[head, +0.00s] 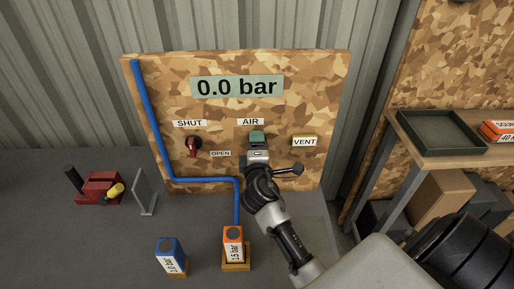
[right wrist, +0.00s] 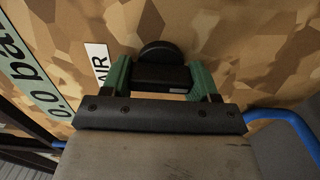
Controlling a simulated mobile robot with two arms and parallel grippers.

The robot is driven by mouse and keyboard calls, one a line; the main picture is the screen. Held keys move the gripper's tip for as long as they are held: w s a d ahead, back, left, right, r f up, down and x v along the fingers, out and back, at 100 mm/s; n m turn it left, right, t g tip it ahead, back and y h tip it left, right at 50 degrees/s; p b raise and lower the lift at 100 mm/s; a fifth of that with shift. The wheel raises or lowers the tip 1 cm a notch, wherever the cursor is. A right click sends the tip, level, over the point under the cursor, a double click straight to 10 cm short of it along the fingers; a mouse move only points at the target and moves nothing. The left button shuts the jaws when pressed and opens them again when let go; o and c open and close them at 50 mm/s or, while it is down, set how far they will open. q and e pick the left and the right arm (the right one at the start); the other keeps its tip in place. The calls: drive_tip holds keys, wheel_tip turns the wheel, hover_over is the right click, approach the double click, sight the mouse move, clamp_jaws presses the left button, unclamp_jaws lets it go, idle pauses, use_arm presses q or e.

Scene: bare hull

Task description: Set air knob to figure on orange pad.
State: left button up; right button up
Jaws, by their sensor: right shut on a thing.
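The board (head: 165,110) stands upright with a display (head: 237,87) reading 0.0 bar. My right gripper (head: 258,139) is at the board just under the AIR label (head: 250,122). In the right wrist view its green fingers (right wrist: 160,80) are shut on the black air knob (right wrist: 158,52), one on each side. The knob is hidden by the gripper in the head view. My left gripper is not in view.
A red lever (head: 192,147) hangs downward between the SHUT and OPEN labels. A VENT label (head: 305,141) is right of the knob. A blue pad (head: 170,253) stands left of the orange one. A blue pipe (head: 151,110) edges the board. A shelf with a tray (head: 440,133) is at right.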

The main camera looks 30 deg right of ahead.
idle(0.3)
drive_tip(key=o, duration=0.9)
drive_tip(key=shift+b+v, duration=1.2)
drive_tip(key=shift+v, duration=4.25)
drive_tip(key=shift+f, duration=0.1)
